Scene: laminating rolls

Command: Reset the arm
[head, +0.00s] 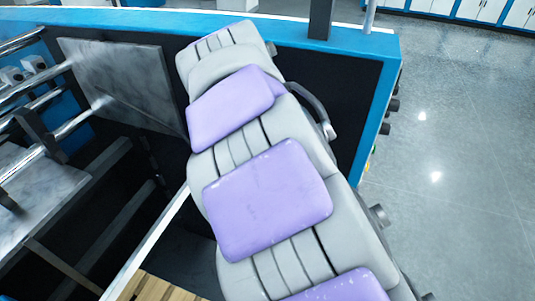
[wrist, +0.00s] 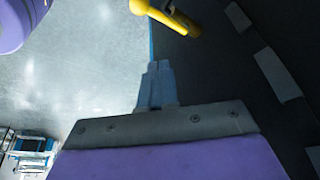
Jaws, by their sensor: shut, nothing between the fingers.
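My gripper (wrist: 158,66) shows in the wrist view as a narrow grey-blue pair of fingers held together, with nothing between them. It points up the picture from a dark grey plate and a purple cover, and its tips appear apart from everything around them. In the head view, grey and purple parts of my own body run through the middle of the picture. My gripper cannot be made out in that view.
A machine with metal rollers (head: 75,122) and a grey plate (head: 122,82) stands at left. A blue-edged dark panel (head: 345,100) runs behind my body. A yellow part (wrist: 168,15) shows beyond my gripper. Grey floor (head: 460,150) at right is clear.

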